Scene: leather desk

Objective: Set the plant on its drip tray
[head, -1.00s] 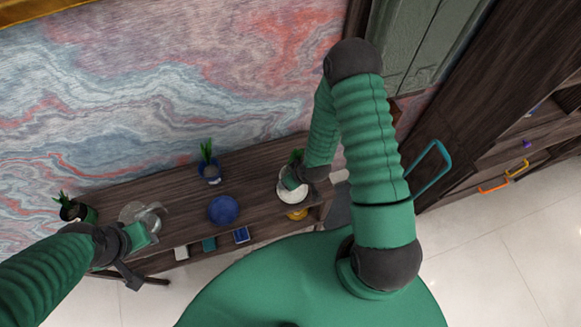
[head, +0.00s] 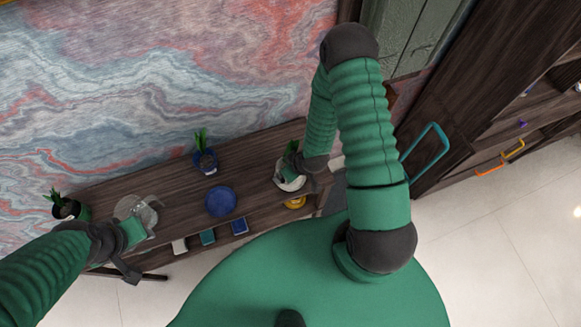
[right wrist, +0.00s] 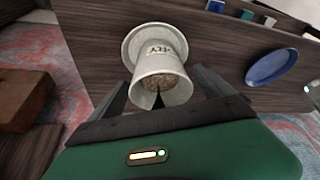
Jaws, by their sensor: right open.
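A white pot (right wrist: 158,72) with dark lettering and soil inside shows in the right wrist view, with a wider white round dish (right wrist: 133,42) at its far end. It appears to stand on that dish; I cannot tell for sure. My right gripper (right wrist: 157,88) is open, one finger on each side of the pot.
A plant in a blue pot (head: 205,161) stands at the back of the desk, and one in a dark pot (head: 68,210) at the left end. The clear glass object (head: 136,206) is near the left end. Small boxes (head: 208,237) and a yellow item (head: 295,202) sit below the desktop.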

